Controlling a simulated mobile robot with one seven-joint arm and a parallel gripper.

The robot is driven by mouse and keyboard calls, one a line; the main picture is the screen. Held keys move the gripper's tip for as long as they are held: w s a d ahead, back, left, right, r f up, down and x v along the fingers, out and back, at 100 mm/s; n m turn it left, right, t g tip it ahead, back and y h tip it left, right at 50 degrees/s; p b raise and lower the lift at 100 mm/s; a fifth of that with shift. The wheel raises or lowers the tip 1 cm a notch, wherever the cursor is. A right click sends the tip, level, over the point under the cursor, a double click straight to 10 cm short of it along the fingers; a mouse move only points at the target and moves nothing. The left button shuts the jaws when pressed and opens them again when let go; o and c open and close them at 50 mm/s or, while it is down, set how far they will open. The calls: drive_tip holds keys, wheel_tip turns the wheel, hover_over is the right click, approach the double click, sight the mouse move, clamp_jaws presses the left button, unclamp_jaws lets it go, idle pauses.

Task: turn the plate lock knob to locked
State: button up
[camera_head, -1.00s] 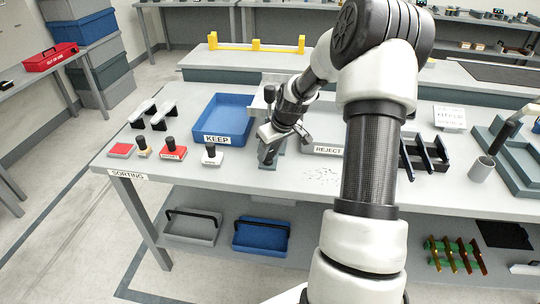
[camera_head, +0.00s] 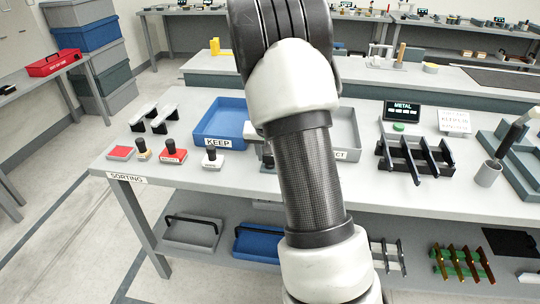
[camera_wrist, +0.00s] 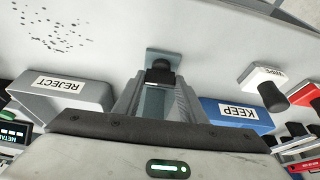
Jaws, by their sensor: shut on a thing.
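The plate lock knob appears to be the black knob (camera_wrist: 160,72) on a small grey-green fixture (camera_wrist: 164,56), seen in the wrist view. My gripper (camera_wrist: 162,80) is shut on this knob, with one finger on each side. I see no lock marking, so its turn position cannot be told. Only a small edge of the fixture (camera_head: 267,158) shows left of the arm.
The blue KEEP tray (camera_head: 222,122) and REJECT tray (camera_head: 347,135) flank the fixture. Labelled stamps (camera_head: 212,157) stand to the left. A black rack (camera_head: 415,155) and METAL screen (camera_head: 403,112) stand to the right. Table around the dark specks (camera_wrist: 58,28) is clear.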

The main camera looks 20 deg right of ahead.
drive_tip(key=shift+m, duration=0.3)
idle(0.4)
drive_tip(key=o, duration=1.1)
drive_tip(key=shift+c, duration=0.2)
drive_tip(key=p+v, duration=0.2)
drive_tip(key=v, duration=1.5)
drive_tip(key=shift+a+r, duration=0.2)
drive_tip(key=shift+r, duration=0.05)
drive_tip(key=shift+w, duration=0.15)
